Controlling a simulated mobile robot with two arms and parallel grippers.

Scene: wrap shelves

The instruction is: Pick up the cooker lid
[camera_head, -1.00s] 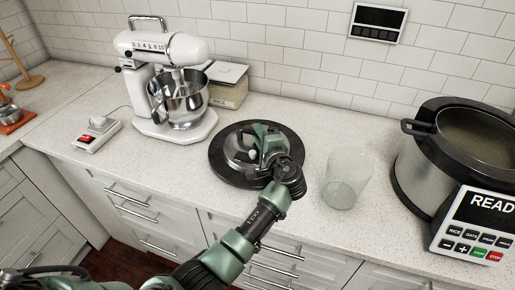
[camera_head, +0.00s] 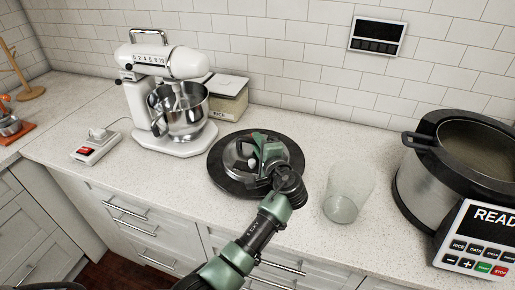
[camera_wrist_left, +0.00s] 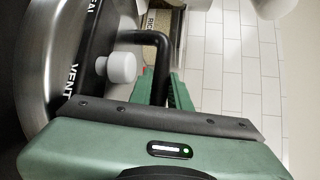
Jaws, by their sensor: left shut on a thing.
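The cooker lid (camera_head: 223,176) is a round disc with a dark rim and a silver middle, on or just above the counter in the head view. I cannot tell whether it touches the counter. My left gripper (camera_head: 262,152) is over its middle, shut on its black handle. In the left wrist view, the black handle (camera_wrist_left: 152,40) passes between the green fingers of my left gripper (camera_wrist_left: 165,90). A white knob (camera_wrist_left: 122,67) and the word VENT show on the lid (camera_wrist_left: 68,62) beside it. The fingers hide part of the handle. My right gripper is not in view.
A clear glass (camera_head: 347,196) stands close to the right of the lid. The open cooker (camera_head: 424,190) with a READY panel is at the far right. A stand mixer (camera_head: 180,62) and a lidded box (camera_head: 228,102) stand behind left. A small scale-like device (camera_head: 96,146) lies left.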

